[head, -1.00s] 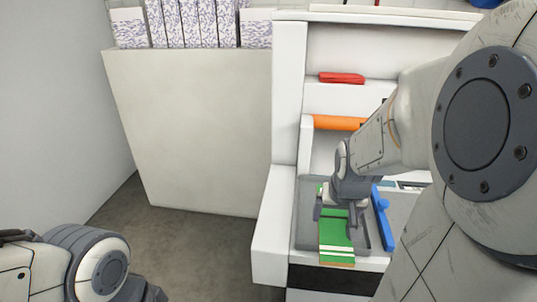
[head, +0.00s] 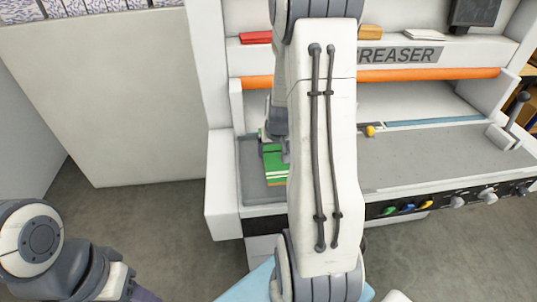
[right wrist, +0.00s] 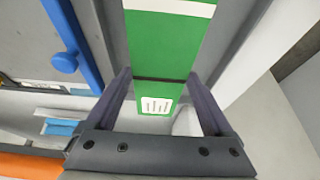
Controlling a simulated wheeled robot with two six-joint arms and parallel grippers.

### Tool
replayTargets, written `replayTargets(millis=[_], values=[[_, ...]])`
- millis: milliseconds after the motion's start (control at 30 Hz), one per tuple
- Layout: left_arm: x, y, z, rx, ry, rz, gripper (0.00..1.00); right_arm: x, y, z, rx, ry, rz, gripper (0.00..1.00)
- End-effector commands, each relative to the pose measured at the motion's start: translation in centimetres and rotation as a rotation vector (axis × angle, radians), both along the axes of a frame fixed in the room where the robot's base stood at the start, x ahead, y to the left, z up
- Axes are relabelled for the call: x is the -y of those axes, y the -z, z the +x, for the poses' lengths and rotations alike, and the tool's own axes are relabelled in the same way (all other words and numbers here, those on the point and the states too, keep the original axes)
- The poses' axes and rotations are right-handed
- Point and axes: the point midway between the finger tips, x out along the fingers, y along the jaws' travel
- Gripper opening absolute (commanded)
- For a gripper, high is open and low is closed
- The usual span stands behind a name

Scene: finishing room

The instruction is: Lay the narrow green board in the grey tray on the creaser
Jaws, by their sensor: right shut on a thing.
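The narrow green board (head: 274,163) with white stripes is over the grey tray (head: 251,190) at the left end of the creaser. My arm hides its right part. My right gripper (right wrist: 160,82) is shut on the board (right wrist: 160,45), one finger at each long edge. In the right wrist view, grey tray wall (right wrist: 237,40) shows beside the board. I cannot tell whether the board touches the tray floor. My left gripper (head: 142,293) is low at the left, partly cut off by the frame, its jaws unclear.
The creaser's grey bed (head: 430,150) stretches right, with an orange roller (head: 430,74) behind it and knobs along its front. A blue bar (right wrist: 72,40) lies beside the tray. A pale cabinet (head: 100,95) stands left. Open floor lies in front of it.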

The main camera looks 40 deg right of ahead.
Motion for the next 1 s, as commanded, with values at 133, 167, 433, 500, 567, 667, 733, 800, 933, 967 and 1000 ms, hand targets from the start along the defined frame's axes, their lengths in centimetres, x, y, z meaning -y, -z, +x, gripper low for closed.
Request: replayTargets(millis=[133, 167, 433, 500, 567, 667, 733, 800, 933, 967, 1000], values=[[0.0, -2.8, 0.0, 0.001, -0.001, -0.001, 0.50, -0.9, 0.0, 0.6, -0.004, 0.000, 0.001, 0.21], [0.0, -3.0, 0.0, 0.001, -0.001, -0.001, 0.50, -1.0, 0.2, 0.7, -0.002, 0.001, 0.001, 0.21], [0.0, -2.2, 0.0, 0.001, -0.001, -0.001, 0.50, -1.2, 3.1, 0.8, -0.004, 0.002, -0.002, 0.21], [0.0, -2.5, 0.0, 0.000, 0.000, 0.000, 0.50, -1.2, 3.8, 0.7, -0.003, 0.002, -0.002, 0.21], [0.0, -2.6, 0.0, 0.000, 0.000, 0.000, 0.50, -1.2, 4.4, 0.7, -0.003, 0.002, -0.002, 0.21], [0.0, -2.6, 0.0, 0.001, 0.000, -0.001, 0.50, -1.2, 4.9, 0.8, -0.002, 0.003, -0.003, 0.21], [0.0, -2.6, 0.0, 0.001, 0.000, -0.001, 0.50, -1.2, 4.9, 0.8, 0.000, 0.003, -0.004, 0.21], [0.0, -2.6, 0.0, 0.001, 0.000, -0.001, 0.50, -1.1, 4.8, 0.8, 0.000, 0.003, -0.004, 0.21], [0.0, -2.4, 0.0, 0.001, 0.000, -0.001, 0.50, -1.1, 5.0, 0.8, 0.000, 0.003, -0.004, 0.21], [0.0, -2.3, 0.0, 0.001, 0.000, -0.001, 0.50, -1.1, 5.1, 0.8, 0.000, 0.003, -0.004, 0.21], [0.0, -2.2, 0.0, 0.001, 0.000, -0.001, 0.50, -1.1, 5.3, 0.8, 0.000, 0.003, -0.004, 0.21]])
